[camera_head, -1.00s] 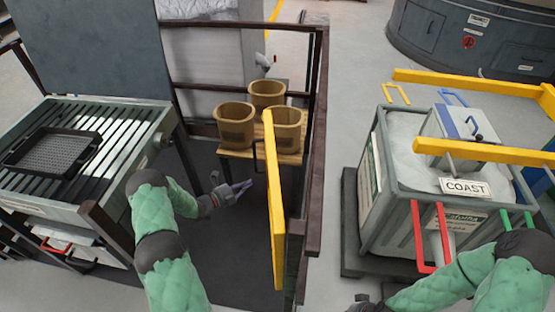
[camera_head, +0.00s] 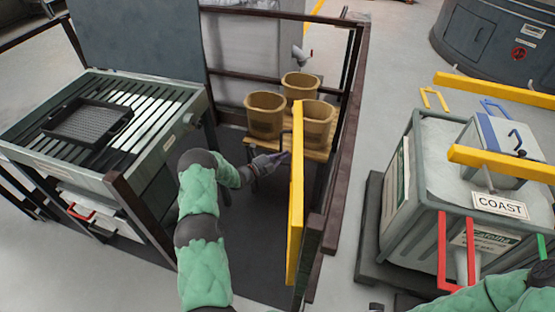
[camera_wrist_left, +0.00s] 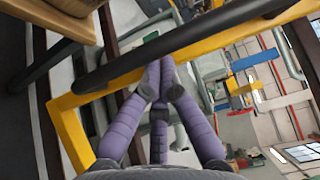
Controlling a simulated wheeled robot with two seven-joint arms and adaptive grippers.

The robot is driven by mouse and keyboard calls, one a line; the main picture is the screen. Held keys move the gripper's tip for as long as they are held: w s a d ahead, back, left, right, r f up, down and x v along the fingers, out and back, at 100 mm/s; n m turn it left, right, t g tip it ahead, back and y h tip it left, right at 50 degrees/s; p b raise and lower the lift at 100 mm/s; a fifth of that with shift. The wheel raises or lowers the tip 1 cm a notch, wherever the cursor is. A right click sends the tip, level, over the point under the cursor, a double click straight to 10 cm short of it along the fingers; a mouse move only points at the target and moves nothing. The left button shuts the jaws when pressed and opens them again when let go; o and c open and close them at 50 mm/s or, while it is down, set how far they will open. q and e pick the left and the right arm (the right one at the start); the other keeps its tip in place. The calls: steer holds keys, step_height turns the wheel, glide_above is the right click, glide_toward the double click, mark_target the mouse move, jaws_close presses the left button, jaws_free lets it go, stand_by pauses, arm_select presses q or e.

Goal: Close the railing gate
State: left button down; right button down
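The railing gate (camera_head: 296,200) is a yellow frame, seen almost edge-on in the head view, beside the brown railing. A dark handle (camera_head: 254,146) sticks out from its left side. My right gripper (camera_head: 376,307) barely shows at the bottom edge.
Brown buckets (camera_head: 265,115) stand on a wooden stand behind the gate. A slatted table (camera_head: 165,115) with a black tray (camera_head: 88,122) is at the left. A brown railing (camera_head: 347,165) runs along the right side. A grey bin labelled COAST (camera_head: 410,200) stands beyond it.

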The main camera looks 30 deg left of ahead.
stand_by(0.4)
arm_select(q)
steer(key=s+a+n+t+y+p, duration=0.1)
steer(key=s+a+n+y+p, duration=0.5)
steer(key=s+a, duration=0.75)
steer(key=s+a+n+y+p, duration=0.1)
steer(key=s+y, duration=0.3)
steer(key=s, duration=0.5)
steer(key=s+a+n+g+y+p, duration=0.1)
steer(key=s+a+y, duration=0.3)
steer(key=s, duration=0.6)
steer(key=shift+n+p, duration=0.7)
steer(key=shift+p, duration=0.1)
